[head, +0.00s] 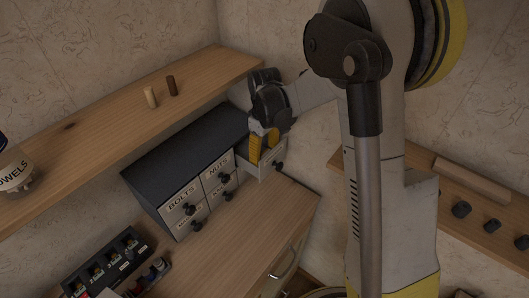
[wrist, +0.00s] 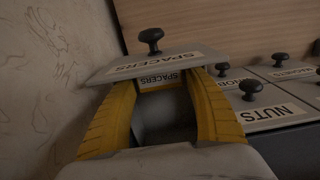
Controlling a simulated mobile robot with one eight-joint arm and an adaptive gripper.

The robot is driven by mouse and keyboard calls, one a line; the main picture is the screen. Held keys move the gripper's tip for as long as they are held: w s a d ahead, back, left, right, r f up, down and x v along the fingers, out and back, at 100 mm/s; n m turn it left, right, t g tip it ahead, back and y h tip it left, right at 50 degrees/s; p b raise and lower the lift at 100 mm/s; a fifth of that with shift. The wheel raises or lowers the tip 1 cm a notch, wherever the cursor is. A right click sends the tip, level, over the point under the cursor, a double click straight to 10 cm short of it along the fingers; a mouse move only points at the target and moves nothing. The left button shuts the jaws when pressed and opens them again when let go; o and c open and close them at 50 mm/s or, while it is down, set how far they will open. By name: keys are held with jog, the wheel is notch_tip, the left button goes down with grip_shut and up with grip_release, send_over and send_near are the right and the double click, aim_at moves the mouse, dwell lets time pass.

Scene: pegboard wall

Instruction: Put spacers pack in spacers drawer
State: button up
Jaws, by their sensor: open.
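The spacers drawer (head: 267,172) is pulled out at the right end of the dark cabinet; its front with a black knob and SPACERS label shows in the wrist view (wrist: 188,56). My gripper (head: 263,148) is over the open drawer, its yellow fingers pointing down into it. In the wrist view the fingers are spread apart. Between them is a second SPACERS label (wrist: 160,79), which appears to be on the spacers pack, just behind the drawer front. Whether the fingers touch the pack cannot be told. In the head view the pack is hidden.
The cabinet (head: 185,145) has other shut drawers, including BOLTS (head: 181,200) and NUTS (head: 217,168). A wooden shelf (head: 110,115) with two small pegs runs above it. A black tray (head: 105,262) of small parts lies at the lower left. The bench front is clear.

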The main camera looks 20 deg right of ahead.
aim_at(265, 154)
notch_tip(265, 154, up, 13)
jog(key=p, duration=0.2)
jog(key=shift+f, duration=0.1)
dwell(1.0)
